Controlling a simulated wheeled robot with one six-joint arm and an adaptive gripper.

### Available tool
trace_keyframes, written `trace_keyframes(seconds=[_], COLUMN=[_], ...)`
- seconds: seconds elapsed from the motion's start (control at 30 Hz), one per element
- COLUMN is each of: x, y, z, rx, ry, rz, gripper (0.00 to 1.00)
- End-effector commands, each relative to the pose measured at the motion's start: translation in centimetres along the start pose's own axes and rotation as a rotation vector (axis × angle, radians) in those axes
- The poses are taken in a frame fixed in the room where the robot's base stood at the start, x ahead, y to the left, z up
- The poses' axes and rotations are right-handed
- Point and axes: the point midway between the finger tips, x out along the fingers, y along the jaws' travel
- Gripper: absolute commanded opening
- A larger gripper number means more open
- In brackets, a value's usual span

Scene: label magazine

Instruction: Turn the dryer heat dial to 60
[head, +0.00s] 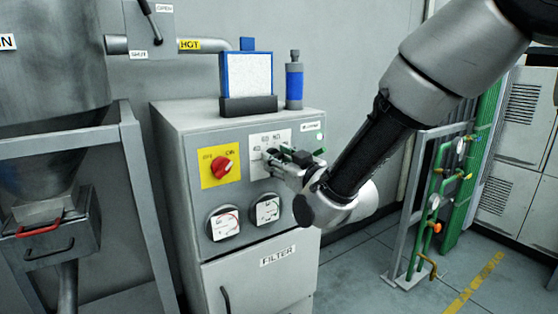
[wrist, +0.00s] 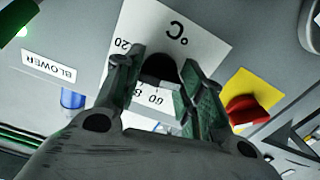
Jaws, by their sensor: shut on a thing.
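The heat dial is a black knob (wrist: 160,68) on a white scale plate (wrist: 205,42) marked °C, with 60 and other numbers partly visible. In the wrist view the plate appears upside down. My gripper (wrist: 157,78) is shut on the knob, one finger on each side. In the head view my gripper (head: 274,158) reaches from the right to the white scale plate (head: 258,140) on the front of the grey dryer (head: 185,150) and hides the knob. The knob's pointer cannot be made out, so its setting cannot be told.
A red switch (head: 222,164) on a yellow plate (head: 208,180) sits just left of the dial. Two round gauges (head: 224,222) are below. A blue-framed filter block (head: 246,75) and a blue bottle (head: 294,82) stand on top. Green pipes (head: 440,175) stand at right.

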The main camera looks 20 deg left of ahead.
Motion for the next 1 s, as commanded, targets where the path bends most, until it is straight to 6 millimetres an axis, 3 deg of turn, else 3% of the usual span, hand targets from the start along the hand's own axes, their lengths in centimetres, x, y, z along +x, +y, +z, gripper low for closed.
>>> trace_keyframes(seconds=[0.37, 1.0], x=[-0.01, -0.02], y=[-0.02, -0.04], z=[0.0, -0.02], rx=[0.116, 0.696], ry=[0.0, 0.0], rz=[0.0, 0.0], gripper=[0.15, 0.15])
